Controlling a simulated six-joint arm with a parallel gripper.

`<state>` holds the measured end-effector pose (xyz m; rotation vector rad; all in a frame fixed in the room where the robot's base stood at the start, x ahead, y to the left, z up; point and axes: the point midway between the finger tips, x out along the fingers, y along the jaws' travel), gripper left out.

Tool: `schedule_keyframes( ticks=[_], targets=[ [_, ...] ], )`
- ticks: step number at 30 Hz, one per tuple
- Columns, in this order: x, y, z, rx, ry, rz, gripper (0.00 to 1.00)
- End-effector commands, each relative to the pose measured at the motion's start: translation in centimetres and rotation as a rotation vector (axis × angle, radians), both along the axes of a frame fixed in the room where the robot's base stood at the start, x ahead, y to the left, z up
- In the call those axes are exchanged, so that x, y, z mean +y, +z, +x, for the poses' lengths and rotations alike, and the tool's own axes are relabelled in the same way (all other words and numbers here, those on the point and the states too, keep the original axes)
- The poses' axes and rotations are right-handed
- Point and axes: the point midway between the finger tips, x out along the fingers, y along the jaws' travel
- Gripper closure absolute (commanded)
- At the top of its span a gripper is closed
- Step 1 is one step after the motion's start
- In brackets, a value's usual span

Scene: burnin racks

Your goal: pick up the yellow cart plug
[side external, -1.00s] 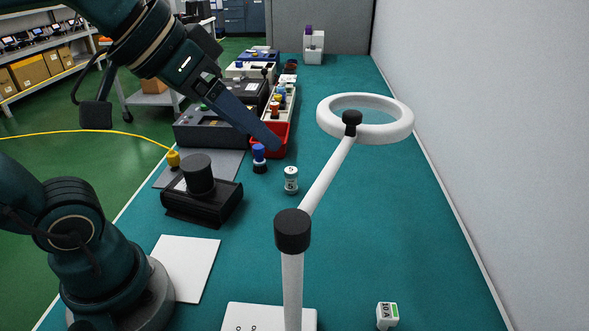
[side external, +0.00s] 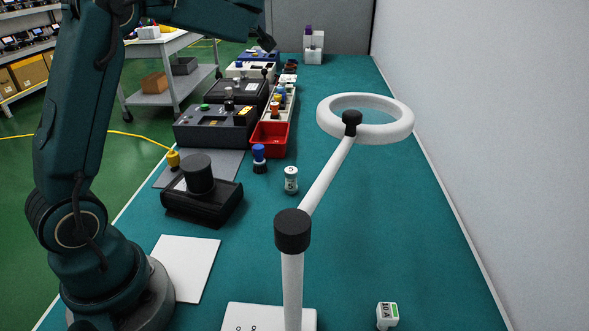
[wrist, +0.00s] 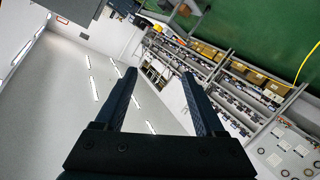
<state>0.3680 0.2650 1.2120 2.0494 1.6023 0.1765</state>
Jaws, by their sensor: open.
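A yellow plug (side external: 173,159) with a yellow cable stands at the left edge of the bench, by the grey mat, in the side view. Its cable runs left above the green floor. The wrist view faces the wall and shelves, and I cannot make out the plug there.
A black box with a round knob (side external: 199,175) stands near the plug. A blue-topped part (side external: 259,158), a white cylinder (side external: 291,180) and a red bin (side external: 269,139) are on the bench. A white ring lamp (side external: 365,118) rises at the right. A cart (side external: 172,83) stands behind.

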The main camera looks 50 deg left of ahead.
Motion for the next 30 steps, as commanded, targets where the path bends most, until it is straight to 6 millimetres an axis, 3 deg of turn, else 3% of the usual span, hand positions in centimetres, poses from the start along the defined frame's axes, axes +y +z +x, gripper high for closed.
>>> schedule_keyframes(
  ticks=[1, 6, 16, 30],
  targets=[
    [1.1, -1.8, -1.5, 0.049, 0.103, -0.025, 0.29],
    [2.6, -6.0, -6.2, 0.193, 0.374, -0.105, 0.29],
    [1.3, -11.4, -13.2, 0.463, 0.735, -0.251, 0.29],
    [1.1, -24.8, -13.4, 0.475, 0.742, -0.253, 0.29]
  ],
)
